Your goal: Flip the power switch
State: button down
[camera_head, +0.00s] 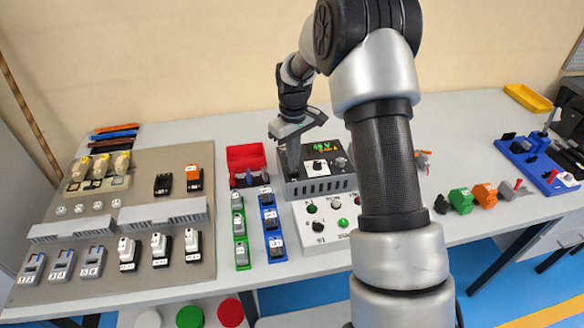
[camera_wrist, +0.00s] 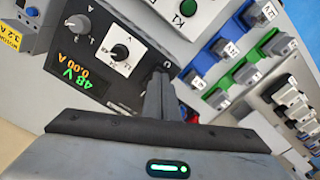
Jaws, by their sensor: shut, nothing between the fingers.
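The power supply (camera_head: 318,183) is a grey box with a lit green and orange display (camera_head: 327,148), standing towards the back of the table. In the wrist view its dark front panel shows the display (camera_wrist: 76,72) reading 48 V and 0.00 A. Beside it are a knob on a white plate (camera_wrist: 120,51) and a grey knob (camera_wrist: 78,23). My gripper (camera_head: 293,167) is shut and empty, pointing down at the left part of the supply. In the wrist view its fingers (camera_wrist: 158,82) cover the panel's edge beside the white-plate knob. I cannot make out the power switch; the fingers may hide it.
A red bin (camera_head: 246,158) stands close left of the supply. A white control box (camera_head: 325,222) with green and black buttons sits in front. Green and blue rails (camera_head: 240,255) with modules lie to the left front. Several small coloured parts stand right, beyond my arm.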

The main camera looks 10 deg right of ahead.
jog(key=shift+f+b, duration=0.5)
jog(key=shift+f, duration=0.3)
dwell(0.4)
notch_tip(320, 180, up, 7)
jog(key=p, duration=0.4)
jog(key=shift+p, duration=0.3)
dwell(0.5)
